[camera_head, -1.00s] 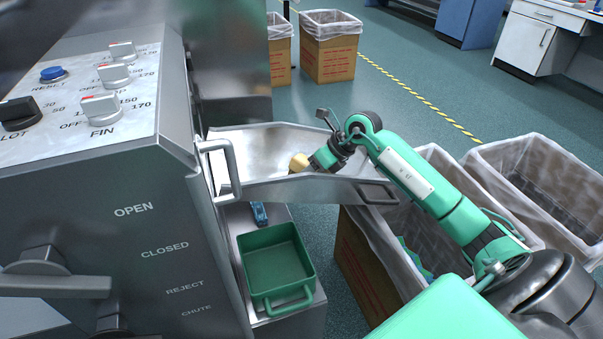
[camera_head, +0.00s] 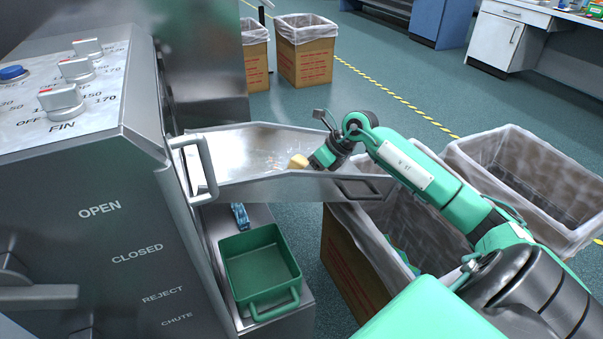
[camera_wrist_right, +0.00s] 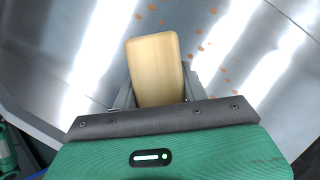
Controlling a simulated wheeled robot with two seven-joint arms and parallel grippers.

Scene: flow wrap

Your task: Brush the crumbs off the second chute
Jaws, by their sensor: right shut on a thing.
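The metal chute (camera_head: 233,155) slopes from the machine toward a lined box in the head view. Small orange-brown crumbs (camera_wrist_right: 200,48) lie scattered on its surface in the right wrist view, mostly beyond and to the right of the brush. My right gripper (camera_head: 312,161) is over the chute, shut on a pale wooden brush handle (camera_wrist_right: 156,66). The handle also shows in the head view (camera_head: 298,161). The bristles are hidden beneath it, so I cannot tell whether they touch the metal. My left gripper is not in view.
A green bin (camera_head: 262,270) with a handle stands on a metal ledge below the chute, with a blue item (camera_head: 240,215) behind it. A lined cardboard box (camera_head: 347,262) stands below the chute's outer end. The machine (camera_head: 120,235) borders the left.

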